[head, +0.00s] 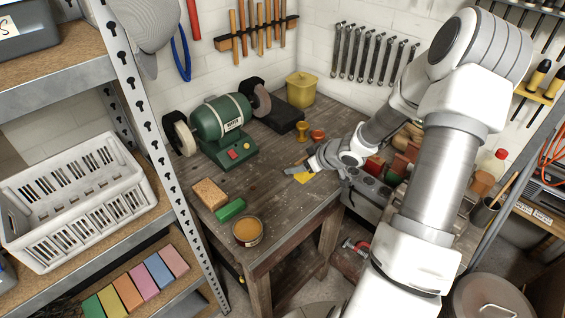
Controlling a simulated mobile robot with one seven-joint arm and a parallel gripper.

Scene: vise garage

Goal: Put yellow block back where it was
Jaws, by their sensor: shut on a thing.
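My gripper (302,170) is over the right part of the wooden workbench (275,205), near its front edge. It is shut on a small yellow block (305,178), which shows just under the fingertips. The fingers hide part of the block, and I cannot tell whether it touches the bench top. A row of coloured blocks lies on the lower shelf at the bottom left: green (92,307), yellow (110,300), orange (127,291), pink (143,282), blue (159,271) and salmon (174,261).
A green bench grinder (222,122) stands at the back left of the bench. A tan block (209,193), a green block (230,210) and a round tin (247,231) lie at the front left. A perforated metal post (150,140) and white crate (80,200) stand at left.

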